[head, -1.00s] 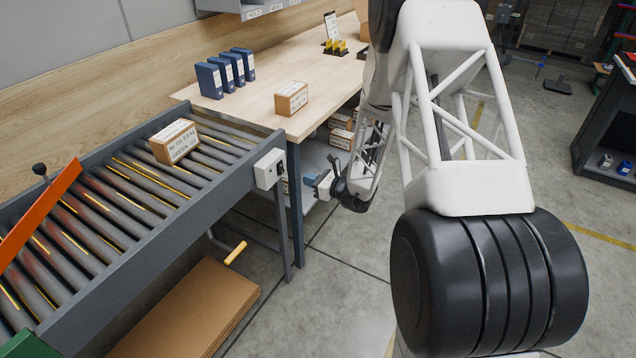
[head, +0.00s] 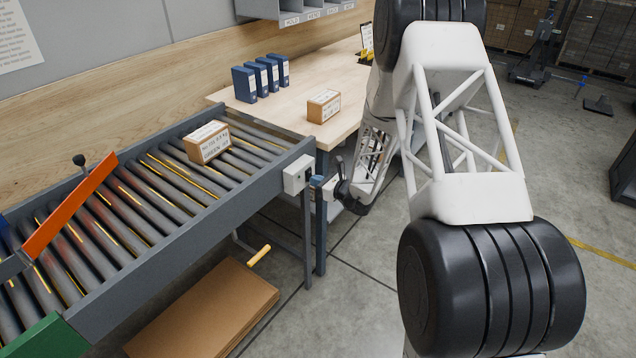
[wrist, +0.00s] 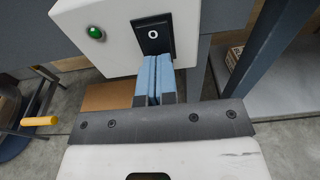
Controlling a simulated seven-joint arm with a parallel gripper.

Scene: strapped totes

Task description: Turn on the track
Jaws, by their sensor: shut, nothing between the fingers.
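The track is a grey roller conveyor (head: 215,209) on the left in the head view, with a cardboard box (head: 207,142) on its rollers. A white control box (head: 297,175) is fixed at its near right end. In the wrist view, the control box (wrist: 85,15) bears a black rocker switch (wrist: 153,37) marked "O" and a green lamp (wrist: 95,32). My gripper (head: 317,181) is shut and empty, beside the control box. In the wrist view its blue fingertips (wrist: 154,58) are at the switch's lower edge; I cannot tell whether they touch it.
A wooden table (head: 290,109) behind holds blue binders (head: 261,79) and a small carton (head: 324,105). An orange diverter bar (head: 70,206) crosses the conveyor. A yellow handle (head: 259,256) and flat cardboard (head: 205,310) are below. Open floor lies right of the conveyor.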

